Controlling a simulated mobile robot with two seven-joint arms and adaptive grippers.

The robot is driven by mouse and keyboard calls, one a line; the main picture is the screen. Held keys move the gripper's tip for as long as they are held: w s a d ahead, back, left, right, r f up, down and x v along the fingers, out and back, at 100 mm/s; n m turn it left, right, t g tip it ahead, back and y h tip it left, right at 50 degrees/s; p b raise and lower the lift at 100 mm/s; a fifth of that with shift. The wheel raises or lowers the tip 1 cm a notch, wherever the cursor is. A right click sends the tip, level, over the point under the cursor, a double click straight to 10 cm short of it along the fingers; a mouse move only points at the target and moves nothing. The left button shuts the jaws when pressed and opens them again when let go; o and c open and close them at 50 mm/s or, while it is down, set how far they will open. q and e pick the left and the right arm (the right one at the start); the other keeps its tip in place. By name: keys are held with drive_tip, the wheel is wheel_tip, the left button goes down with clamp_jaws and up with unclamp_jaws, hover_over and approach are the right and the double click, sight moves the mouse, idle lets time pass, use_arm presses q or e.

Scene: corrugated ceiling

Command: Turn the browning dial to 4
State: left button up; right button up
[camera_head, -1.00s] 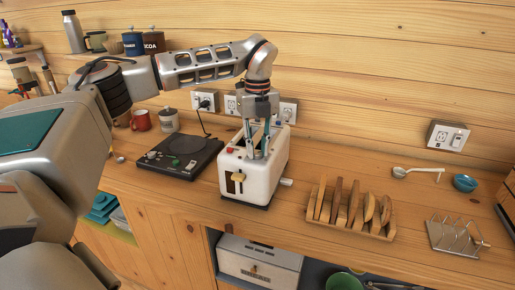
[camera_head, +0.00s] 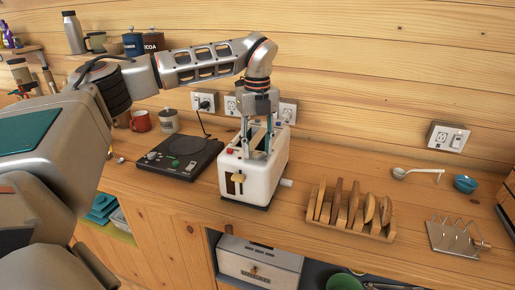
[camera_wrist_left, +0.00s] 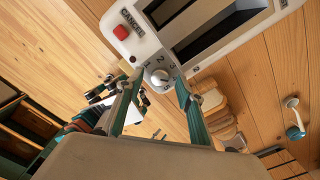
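The white toaster (camera_head: 255,183) stands on the wooden counter with its slots on top. Its browning dial (camera_wrist_left: 160,77) is a small round grey-white knob with numbers printed around it, seen in the left wrist view; I cannot clearly read its setting. My left gripper (camera_head: 258,154) points down over the toaster top. In the left wrist view its fingertips (camera_wrist_left: 158,80) lie on either side of the dial, with gaps showing. It looks open and holds nothing. In the head view the dial is hidden or too small to make out. My right gripper is not in view.
The red cancel button (camera_wrist_left: 121,32) is near the dial. A black hotplate (camera_head: 180,157) stands left of the toaster. A wooden rack with bread slices (camera_head: 350,210) and a wire rack (camera_head: 457,238) stand to the right. Wall outlets (camera_head: 447,136) are behind.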

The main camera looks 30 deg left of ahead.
sight(257, 153)
use_arm(q)
wheel_tip(257, 153, up, 11)
drive_tip(key=shift+r, duration=0.2)
drive_tip(key=shift+s+f, duration=0.1)
drive_tip(key=shift+s, duration=0.05)
idle(0.6)
